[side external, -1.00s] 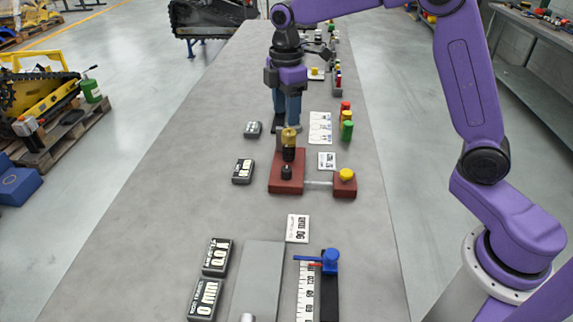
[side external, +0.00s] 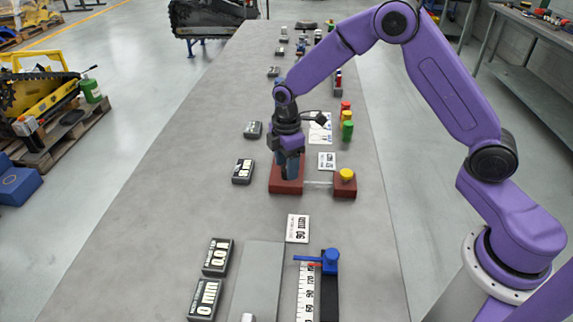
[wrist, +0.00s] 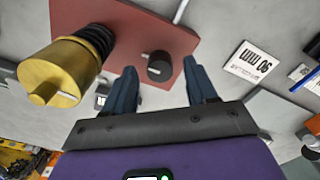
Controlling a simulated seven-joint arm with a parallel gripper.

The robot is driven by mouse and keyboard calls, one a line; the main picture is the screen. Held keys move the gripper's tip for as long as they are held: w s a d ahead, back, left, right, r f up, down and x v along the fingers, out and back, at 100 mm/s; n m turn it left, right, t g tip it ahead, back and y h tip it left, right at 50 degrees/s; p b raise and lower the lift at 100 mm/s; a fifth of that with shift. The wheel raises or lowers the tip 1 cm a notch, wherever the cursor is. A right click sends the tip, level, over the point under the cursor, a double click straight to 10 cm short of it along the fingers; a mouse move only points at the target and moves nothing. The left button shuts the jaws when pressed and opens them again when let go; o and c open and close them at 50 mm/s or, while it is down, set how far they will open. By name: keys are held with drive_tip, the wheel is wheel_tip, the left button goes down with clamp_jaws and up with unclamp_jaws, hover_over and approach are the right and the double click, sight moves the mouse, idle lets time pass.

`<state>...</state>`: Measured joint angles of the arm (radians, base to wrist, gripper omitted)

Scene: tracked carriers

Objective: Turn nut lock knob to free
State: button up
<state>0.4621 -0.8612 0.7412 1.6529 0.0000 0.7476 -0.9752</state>
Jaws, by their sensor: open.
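A small black knob with a pale pointer mark (wrist: 160,67) stands on a red base (wrist: 130,35) in the wrist view. I take it to be the nut lock knob. A brass nut (wrist: 62,75) on a black threaded post stands left of it on the same base. My gripper (wrist: 161,76) is open, with one blue finger on each side of the black knob in the picture; I cannot tell whether they touch it. In the side external view my gripper (side external: 290,178) is low over the red base (side external: 285,187) and hides the knob and the nut.
A yellow knob on a smaller red block (side external: 345,184) stands just right, joined by a pale rod. Red, yellow and green pieces (side external: 347,130) stand behind it. Dark display boxes (side external: 243,171) and a printed card (side external: 298,228) lie nearby.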

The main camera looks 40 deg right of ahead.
drive_tip(key=shift+f, duration=0.4)
drive_tip(key=shift+c, duration=0.3)
clamp_jaws()
drive_tip(key=c, duration=1)
unclamp_jaws()
